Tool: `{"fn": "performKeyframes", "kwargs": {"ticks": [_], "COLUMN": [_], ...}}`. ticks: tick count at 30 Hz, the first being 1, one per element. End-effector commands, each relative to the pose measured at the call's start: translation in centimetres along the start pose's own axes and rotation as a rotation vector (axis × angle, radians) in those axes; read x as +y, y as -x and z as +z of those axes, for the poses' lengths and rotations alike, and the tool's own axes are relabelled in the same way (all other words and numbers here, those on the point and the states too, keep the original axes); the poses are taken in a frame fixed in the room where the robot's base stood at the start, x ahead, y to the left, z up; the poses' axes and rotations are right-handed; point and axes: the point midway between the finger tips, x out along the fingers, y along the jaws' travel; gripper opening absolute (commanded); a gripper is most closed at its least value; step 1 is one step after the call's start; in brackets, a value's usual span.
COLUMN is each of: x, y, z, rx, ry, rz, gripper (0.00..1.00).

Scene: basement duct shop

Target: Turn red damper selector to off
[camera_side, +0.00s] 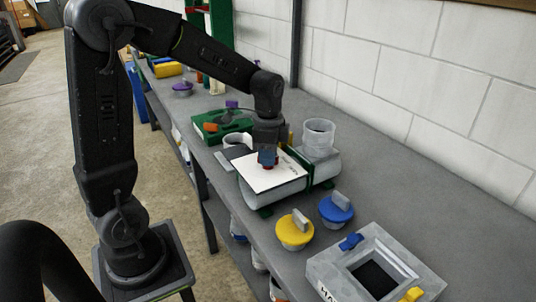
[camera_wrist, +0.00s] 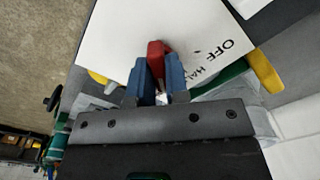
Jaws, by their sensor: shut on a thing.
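The red damper selector (camera_wrist: 157,50) sits on a white panel (camera_wrist: 110,35), which bears black lettering reading "OFF" and part of another word, "HA". In the wrist view my gripper (camera_wrist: 160,75) has its blue fingers shut on the red selector, one on each side. The panel lies on a grey duct piece with green bands (camera_side: 327,172). The lettering lies to the right of the selector in the wrist view.
A yellow round damper (camera_side: 294,231) and a blue one (camera_side: 336,209) stand on the bench nearer the camera. A grey square duct box (camera_side: 325,272) sits at front right. A block wall runs behind.

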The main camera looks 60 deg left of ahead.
Motion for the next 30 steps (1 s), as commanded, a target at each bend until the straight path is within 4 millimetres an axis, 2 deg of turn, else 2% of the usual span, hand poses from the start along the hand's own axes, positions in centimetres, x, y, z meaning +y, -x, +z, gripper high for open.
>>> {"fn": "performKeyframes", "kwargs": {"ticks": [30], "x": [-0.02], "y": [0.10], "z": [-0.02], "rx": [0.001], "ry": [0.912], "rz": [-0.001], "gripper": [0.00]}}
